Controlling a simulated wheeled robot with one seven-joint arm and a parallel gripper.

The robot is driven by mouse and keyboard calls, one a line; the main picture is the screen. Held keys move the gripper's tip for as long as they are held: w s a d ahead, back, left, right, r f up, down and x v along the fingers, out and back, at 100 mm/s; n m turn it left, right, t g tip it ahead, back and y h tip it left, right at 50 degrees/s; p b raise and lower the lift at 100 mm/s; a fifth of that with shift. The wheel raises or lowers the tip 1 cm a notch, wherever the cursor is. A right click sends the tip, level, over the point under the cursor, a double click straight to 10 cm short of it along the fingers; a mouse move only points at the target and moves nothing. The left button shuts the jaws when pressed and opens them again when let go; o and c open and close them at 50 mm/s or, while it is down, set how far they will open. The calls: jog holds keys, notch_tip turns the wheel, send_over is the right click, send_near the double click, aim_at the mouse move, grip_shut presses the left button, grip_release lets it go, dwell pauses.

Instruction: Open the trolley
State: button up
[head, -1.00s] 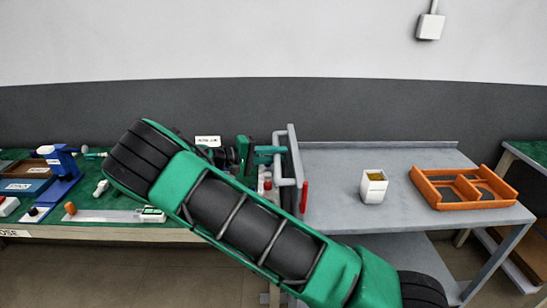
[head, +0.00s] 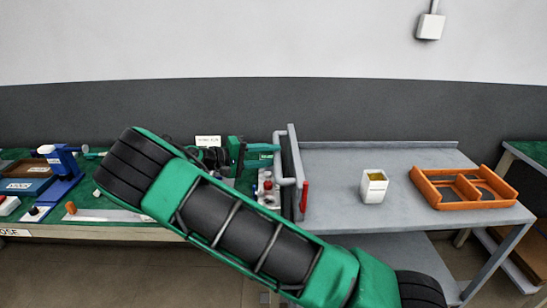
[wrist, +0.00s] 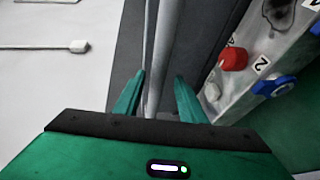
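The grey trolley (head: 335,215) stands right of the green bench. At its left end is an upright grey panel (head: 295,160) with a tubular grey bar (head: 279,166) on its left side and a red handle (head: 304,197) on its right side. My gripper (head: 263,151) is at the bar, reaching in from the left. In the wrist view its two green fingers (wrist: 158,97) are apart, with a grey bar (wrist: 164,50) showing between them. I cannot tell whether either finger touches it. My arm hides part of the trolley's lower front.
A white cup (head: 373,187) and an orange divided tray (head: 462,188) are on the trolley top. A fixture with red (wrist: 233,59) and blue (wrist: 272,87) knobs is close right of my gripper in the wrist view. The green bench (head: 95,203) holds several tools.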

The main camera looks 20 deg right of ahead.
jog(key=a+r, duration=0.1)
jog(key=a, duration=0.7)
jog(key=shift+a+r, duration=0.15)
jog(key=shift+a, duration=0.05)
